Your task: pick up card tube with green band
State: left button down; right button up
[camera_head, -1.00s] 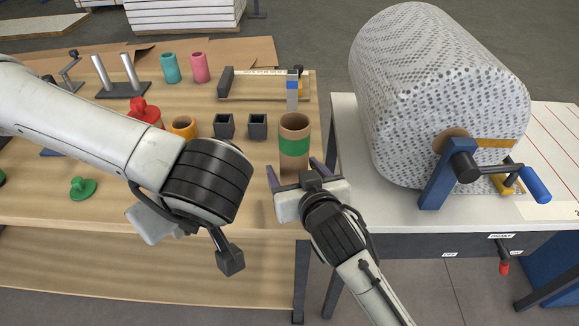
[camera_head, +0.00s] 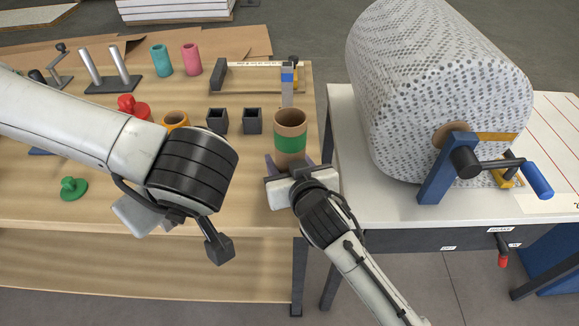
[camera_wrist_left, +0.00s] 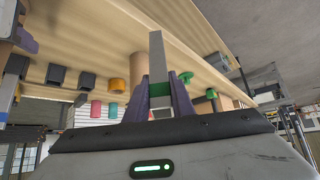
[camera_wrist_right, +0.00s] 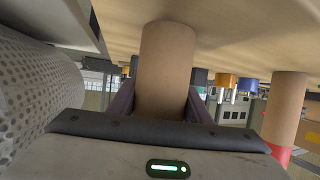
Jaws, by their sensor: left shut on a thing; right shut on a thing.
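The card tube with green band (camera_head: 291,142) stands upright near the table's right edge, its open top showing. My right gripper (camera_head: 290,166) is shut on it from the front, low down. The gripper covers its base, so I cannot tell if it touches the table. In the right wrist view the plain brown tube (camera_wrist_right: 165,65) sits between the dark purple fingers (camera_wrist_right: 165,100). My left gripper is hidden behind my left arm in the head view. In the left wrist view its purple fingers (camera_wrist_left: 158,92) are shut on a narrow grey bar (camera_wrist_left: 157,60).
Two dark square cups (camera_head: 252,121), an orange ring (camera_head: 176,120) and a blue-topped upright (camera_head: 288,85) stand near the tube. A large wrapped roll (camera_head: 440,90) with a crank is close on the right. Another tube with red band (camera_wrist_right: 285,110) shows in the right wrist view.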

aim_at(285, 125)
pick_arm(q)
jog(key=shift+f, duration=0.1)
pick_arm(e)
notch_tip(285, 125, up, 10)
jog(key=shift+r, duration=0.1)
dwell(0.3)
